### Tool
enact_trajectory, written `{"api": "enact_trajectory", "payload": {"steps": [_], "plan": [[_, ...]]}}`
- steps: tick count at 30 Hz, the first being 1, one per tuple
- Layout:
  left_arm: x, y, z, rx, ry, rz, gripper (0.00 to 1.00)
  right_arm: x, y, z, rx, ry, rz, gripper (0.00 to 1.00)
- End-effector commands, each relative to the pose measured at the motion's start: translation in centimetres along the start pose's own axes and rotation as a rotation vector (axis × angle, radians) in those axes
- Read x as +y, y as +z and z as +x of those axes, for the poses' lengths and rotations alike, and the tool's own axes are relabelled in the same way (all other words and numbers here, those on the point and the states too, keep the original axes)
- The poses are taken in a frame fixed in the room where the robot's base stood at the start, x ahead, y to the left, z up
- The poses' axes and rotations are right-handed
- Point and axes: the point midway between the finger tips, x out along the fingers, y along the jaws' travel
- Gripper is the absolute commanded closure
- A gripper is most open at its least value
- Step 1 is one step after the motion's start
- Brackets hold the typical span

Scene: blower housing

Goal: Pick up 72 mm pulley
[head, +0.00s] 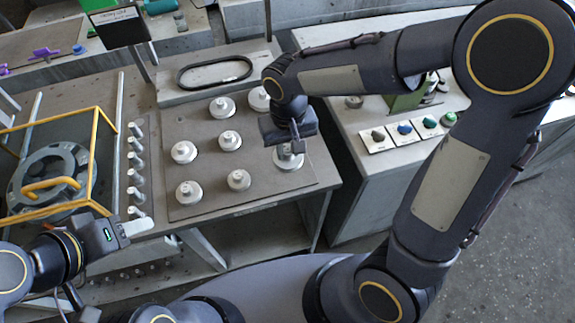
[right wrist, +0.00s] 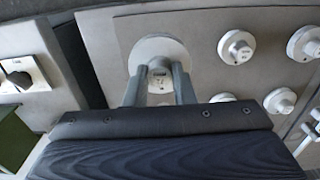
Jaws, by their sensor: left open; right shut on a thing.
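Several pale grey pulleys with raised hubs stand on a brown board (head: 210,207) on the bench. The pulley at the board's right side (head: 289,163) looks among the larger ones; its size marking is not readable. My right gripper (head: 297,147) is above it, pointing down, and partly hides it. In the right wrist view, the fingers (right wrist: 159,88) are shut on the hub of this pulley (right wrist: 150,48). I cannot tell whether it is clear of the board. My left gripper (head: 136,228) is open and empty at the bench's front edge, away from the pulleys.
Other pulleys (head: 229,140) stand close to the left of the held one. A row of pegs (head: 135,160) and a yellow frame around a grey housing (head: 47,172) are left. A belt (head: 214,71) lies behind. A side table with coloured buttons (head: 404,128) stands right, across a gap.

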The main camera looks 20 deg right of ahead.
Motion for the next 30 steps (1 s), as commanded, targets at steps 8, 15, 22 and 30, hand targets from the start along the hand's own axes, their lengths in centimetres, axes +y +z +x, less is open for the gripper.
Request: {"api": "enact_trajectory", "payload": {"steps": [8,15,22,30], "plan": [[0.0,0.0,0.0,0.000,0.000,0.000,0.52,-0.9,2.7,-0.7,0.001,0.000,-0.002,1.00],[0.0,0.0,-0.1,0.000,0.000,0.000,0.52,-1.6,4.9,-1.2,0.001,-0.001,-0.001,1.00],[0.1,-0.1,-0.2,0.000,0.000,0.000,0.52,-2.2,6.8,-1.6,-0.001,0.000,-0.001,1.00],[0.1,-0.1,-0.2,0.000,0.000,0.000,0.52,-2.4,7.3,-1.7,0.000,0.000,0.001,1.00]]}}
